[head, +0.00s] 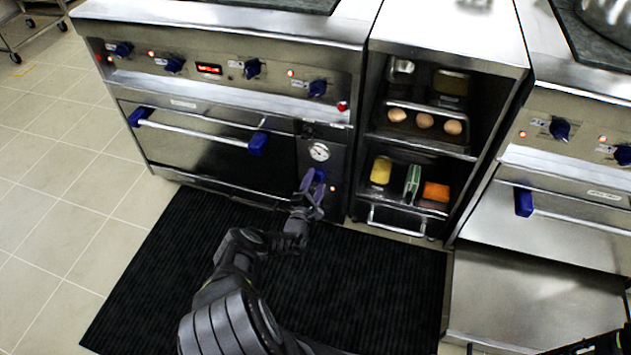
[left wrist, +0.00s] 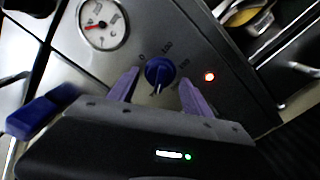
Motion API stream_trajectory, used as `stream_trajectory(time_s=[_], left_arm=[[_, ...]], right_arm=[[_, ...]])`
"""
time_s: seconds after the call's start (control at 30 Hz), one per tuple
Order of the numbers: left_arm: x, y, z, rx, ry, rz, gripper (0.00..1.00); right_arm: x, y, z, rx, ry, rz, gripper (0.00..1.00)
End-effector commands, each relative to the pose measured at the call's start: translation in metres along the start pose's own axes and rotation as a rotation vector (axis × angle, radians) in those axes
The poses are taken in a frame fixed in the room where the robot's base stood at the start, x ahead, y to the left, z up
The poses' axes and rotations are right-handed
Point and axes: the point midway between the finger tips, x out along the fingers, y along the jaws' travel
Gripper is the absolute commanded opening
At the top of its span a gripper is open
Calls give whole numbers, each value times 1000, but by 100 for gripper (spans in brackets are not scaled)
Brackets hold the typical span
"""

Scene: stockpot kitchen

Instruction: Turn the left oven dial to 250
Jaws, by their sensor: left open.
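The left oven dial is a blue knob (left wrist: 159,72) on the steel oven panel, with printed numbers around it. In the left wrist view it sits between the two purple fingers of my left gripper (left wrist: 155,95), which is open with a finger on each side. I cannot tell whether either finger touches it. In the head view my left gripper (head: 313,190) reaches the panel below the round gauge (head: 319,151) and largely hides the dial. The gauge also shows in the left wrist view (left wrist: 102,24), its red needle pointing left.
A red lamp (left wrist: 209,76) glows right of the dial. The oven door handle (head: 195,131) with blue ends is to the left. An open shelf unit (head: 362,120) with eggs and sponges stands to the right. A black mat (head: 190,270) covers the floor in front.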

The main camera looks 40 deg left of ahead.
Motion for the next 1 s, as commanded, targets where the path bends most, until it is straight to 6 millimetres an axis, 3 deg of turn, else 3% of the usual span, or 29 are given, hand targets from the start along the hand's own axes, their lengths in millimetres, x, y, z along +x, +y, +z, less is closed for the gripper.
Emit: stream_trajectory(time_s=[0.3, 0.5, 1.0], left_arm=[[-48, 4, 1, -2, 3, -2, 58], [-70, 2, 0, 0, 1, -1, 58], [-73, 0, 0, 1, 0, 0, 58]], right_arm=[[-27, -10, 0, -1, 0, 0, 36], [-33, -13, 0, -1, 0, 0, 36], [-32, -12, 0, -1, 0, 0, 36]])
